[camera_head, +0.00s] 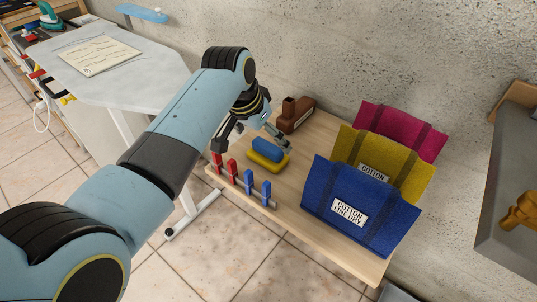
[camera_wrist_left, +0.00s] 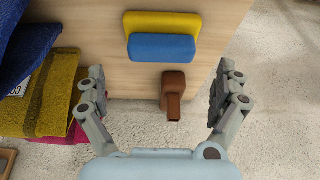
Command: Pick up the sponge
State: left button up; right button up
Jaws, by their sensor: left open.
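The sponge (camera_head: 268,160) is a small two-coloured block, blue and yellow, on the wooden table top. In the left wrist view the sponge (camera_wrist_left: 162,47) is at the top centre, its blue part nearer me and its yellow part behind. My left gripper (camera_head: 252,142) is open and empty beside and above the sponge, its fingers spread to either side. In the left wrist view the gripper (camera_wrist_left: 161,75) has wide-apart fingers, and the sponge lies beyond their tips, not between them. My right gripper is not in view.
A brown block-like object (camera_head: 297,114) stands behind the sponge, near the wall. Red and blue clips on a rail (camera_head: 243,185) line the front left. Blue (camera_head: 360,205), yellow (camera_head: 388,162) and magenta (camera_head: 402,130) cloth bags stand to the right. A white table (camera_head: 125,85) stands at left.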

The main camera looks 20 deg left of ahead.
aim_at(267, 145)
pick_arm(q)
jog(key=b+x, duration=0.1)
jog(key=x, duration=0.4)
jog(key=shift+a+f, duration=0.1)
jog(key=shift+a, duration=0.05)
jog(key=shift+s, duration=0.1)
jog(key=c, duration=1.2)
